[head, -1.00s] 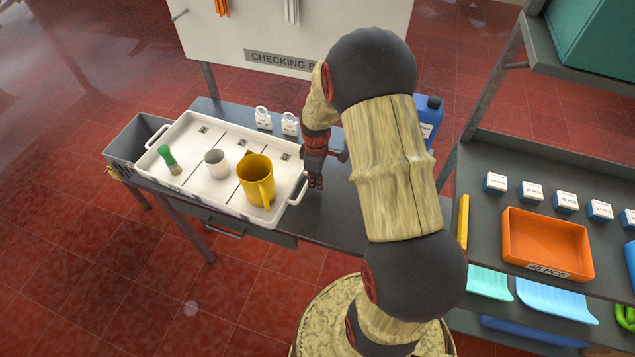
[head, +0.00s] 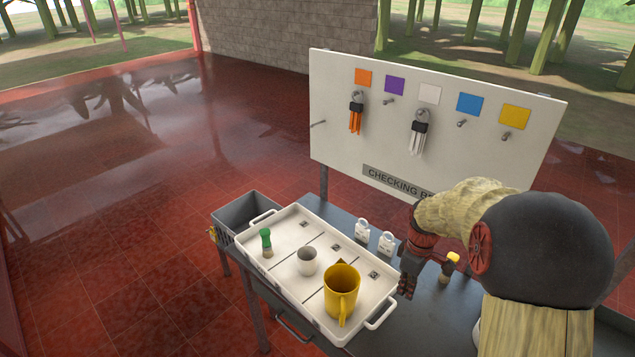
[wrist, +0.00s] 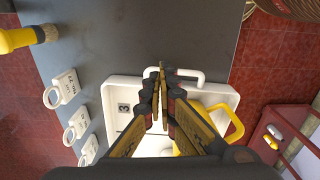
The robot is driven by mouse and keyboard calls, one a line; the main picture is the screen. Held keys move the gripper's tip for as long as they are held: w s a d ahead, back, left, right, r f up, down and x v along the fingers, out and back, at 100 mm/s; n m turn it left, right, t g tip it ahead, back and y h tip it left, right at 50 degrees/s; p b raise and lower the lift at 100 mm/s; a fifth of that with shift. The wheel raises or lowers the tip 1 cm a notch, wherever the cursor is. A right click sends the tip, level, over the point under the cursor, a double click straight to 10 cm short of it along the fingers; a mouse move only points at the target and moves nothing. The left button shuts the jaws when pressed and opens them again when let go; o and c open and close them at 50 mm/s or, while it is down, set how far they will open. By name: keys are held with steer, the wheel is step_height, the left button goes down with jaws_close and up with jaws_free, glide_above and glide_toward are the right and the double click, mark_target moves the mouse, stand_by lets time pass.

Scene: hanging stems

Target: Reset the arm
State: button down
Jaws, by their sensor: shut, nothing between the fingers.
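My gripper (head: 406,287) is at the right end of the white tray in the head view, pointing down. In the wrist view its two fingers (wrist: 162,75) are together with nothing between them, in front of the tray's end handle. My arm comes in from the right and hides part of the table and the sign board.
The white tray (head: 262,268) holds a green-topped item (head: 266,241), a grey-white cup (head: 307,261) and a yellow mug (head: 341,288). White padlock-like tags (head: 386,243) stand behind it. A yellow-topped item (head: 449,266) stands right of my gripper. A grey bin (head: 250,208) is at left.

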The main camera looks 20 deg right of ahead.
steer(key=s+a+r+m+t+b, duration=0.2)
steer(key=s+a+r+m+t, duration=0.3)
steer(key=s+a+r, duration=1.2)
steer(key=a+r+m, duration=0.1)
steer(key=a+m, duration=0.1)
steer(key=a, duration=0.1)
steer(key=shift+s+r+t+b, duration=0.25)
steer(key=shift+r+t+b, duration=0.05)
steer(key=shift+r+b, duration=0.1)
